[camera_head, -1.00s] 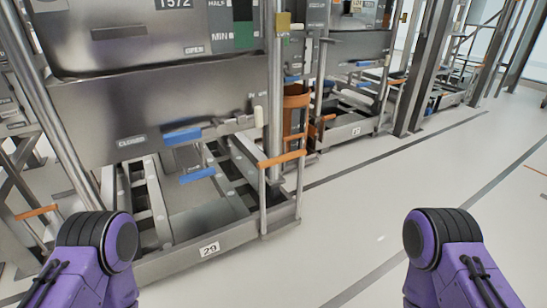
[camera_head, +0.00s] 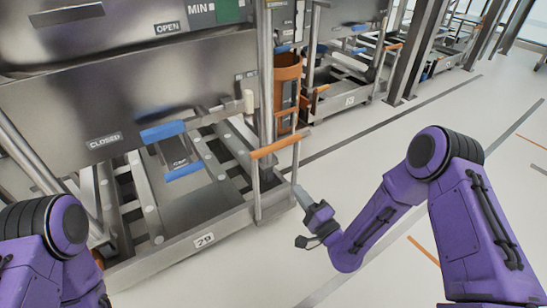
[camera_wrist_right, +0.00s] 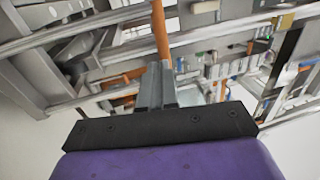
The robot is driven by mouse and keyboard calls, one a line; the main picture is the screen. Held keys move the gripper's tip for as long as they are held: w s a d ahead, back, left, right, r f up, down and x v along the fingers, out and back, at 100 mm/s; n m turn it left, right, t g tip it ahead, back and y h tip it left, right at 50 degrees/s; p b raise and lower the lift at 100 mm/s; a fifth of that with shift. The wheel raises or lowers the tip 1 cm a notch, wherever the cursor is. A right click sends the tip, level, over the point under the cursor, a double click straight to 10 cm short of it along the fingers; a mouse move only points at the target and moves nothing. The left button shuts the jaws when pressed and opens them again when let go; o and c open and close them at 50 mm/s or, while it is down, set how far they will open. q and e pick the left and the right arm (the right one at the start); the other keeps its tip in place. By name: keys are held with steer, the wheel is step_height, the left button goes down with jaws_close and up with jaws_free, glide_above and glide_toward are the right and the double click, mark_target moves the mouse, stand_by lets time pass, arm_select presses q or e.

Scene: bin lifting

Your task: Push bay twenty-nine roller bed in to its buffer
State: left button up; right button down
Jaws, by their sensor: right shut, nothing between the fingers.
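The bay twenty-nine roller bed (camera_head: 172,250) is a low grey metal frame with rails, marked with a "29" plate (camera_head: 204,240) on its front. An upright handle with an orange bar (camera_head: 279,145) stands at its right front corner. My right gripper (camera_head: 300,192) is shut and empty, just right of the handle's post in the head view. In the right wrist view its closed fingers (camera_wrist_right: 157,88) point toward an orange bar (camera_wrist_right: 160,32); I cannot tell whether they touch. My left arm shows at the lower left, with its gripper out of view.
A large steel bin body with a "CLOSED" label (camera_head: 104,140) and blue levers (camera_head: 162,131) hangs above the bed. An orange cylinder (camera_head: 288,75) stands behind the handle. Another bay (camera_head: 350,98) lies farther back.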

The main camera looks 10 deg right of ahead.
steer(key=b+x, duration=0.3)
steer(key=x, duration=1)
steer(key=shift+w+a, duration=0.2)
steer(key=shift+w, duration=0.15)
steer(key=shift+r, duration=0.1)
